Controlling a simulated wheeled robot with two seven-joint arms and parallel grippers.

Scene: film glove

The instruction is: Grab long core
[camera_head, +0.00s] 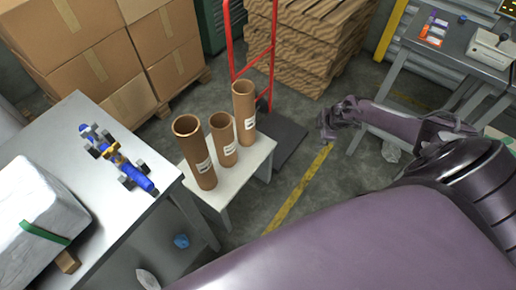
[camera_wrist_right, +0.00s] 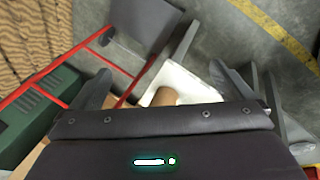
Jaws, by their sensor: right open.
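Three upright brown cardboard cores with white labels stand on a small white table (camera_head: 262,155) in the head view. The left core (camera_head: 196,158) is the widest, the middle core (camera_head: 224,142) looks shortest, and the right core (camera_head: 245,115) looks tallest and slimmest. My right gripper (camera_head: 328,128) is open and empty, to the right of the cores and apart from them. In the right wrist view, part of one core (camera_wrist_right: 165,97) shows on the white table (camera_wrist_right: 195,84) beyond the gripper; I cannot tell which core. My left gripper is not in view.
A red hand truck (camera_head: 272,55) stands behind the small table. Cardboard boxes (camera_head: 95,55) and stacked brown sheets (camera_head: 315,45) fill the back. A metal workbench (camera_head: 110,195) is at left, another bench (camera_head: 445,65) at right. Floor between the small table and my right gripper is clear.

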